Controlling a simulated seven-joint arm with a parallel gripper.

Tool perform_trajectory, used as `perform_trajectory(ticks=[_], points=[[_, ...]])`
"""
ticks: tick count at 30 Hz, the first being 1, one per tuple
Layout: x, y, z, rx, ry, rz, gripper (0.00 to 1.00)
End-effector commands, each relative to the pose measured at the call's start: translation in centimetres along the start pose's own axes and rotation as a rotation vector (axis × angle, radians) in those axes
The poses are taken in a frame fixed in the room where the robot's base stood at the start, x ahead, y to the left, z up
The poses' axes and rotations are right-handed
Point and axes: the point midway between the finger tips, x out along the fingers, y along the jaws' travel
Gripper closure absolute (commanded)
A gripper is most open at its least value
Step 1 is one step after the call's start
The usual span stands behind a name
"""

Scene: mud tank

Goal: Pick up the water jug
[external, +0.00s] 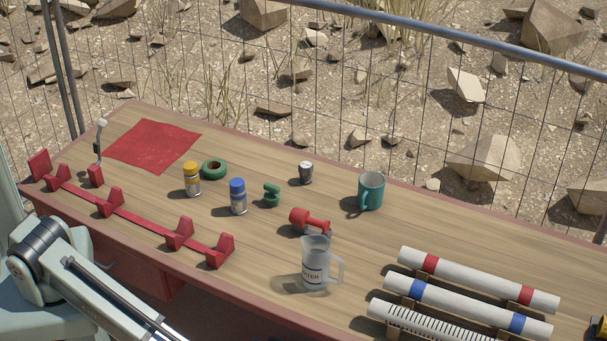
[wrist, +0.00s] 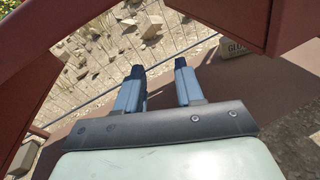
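The water jug (external: 314,264) is a clear, frosted jug with a handle on its right side and a dark printed label on its front. It stands upright on the wooden table, near the front edge, in the external view. My gripper (wrist: 158,71) shows in the wrist view with its two fingers apart and nothing between them. The jug is not in the wrist view. In the external view my arm is at the lower left, and the gripper itself is out of frame, away from the jug.
A red dumbbell-like object (external: 310,221) lies just behind the jug. A teal mug (external: 371,191) stands behind it to the right. White tubes with coloured bands (external: 468,306) lie on the right. A red rack (external: 132,209) runs along the front left edge. Reddish beams (wrist: 220,18) frame the wrist view.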

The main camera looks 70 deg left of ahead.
Motion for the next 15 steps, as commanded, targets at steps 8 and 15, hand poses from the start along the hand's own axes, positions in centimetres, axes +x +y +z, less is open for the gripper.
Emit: perform_trajectory(ticks=[8,15], points=[[-4.0,-4.8,6.9,0.134,-0.191,-0.091,0.63],[-4.4,-3.7,11.3,0.12,-0.24,-0.104,0.63]])
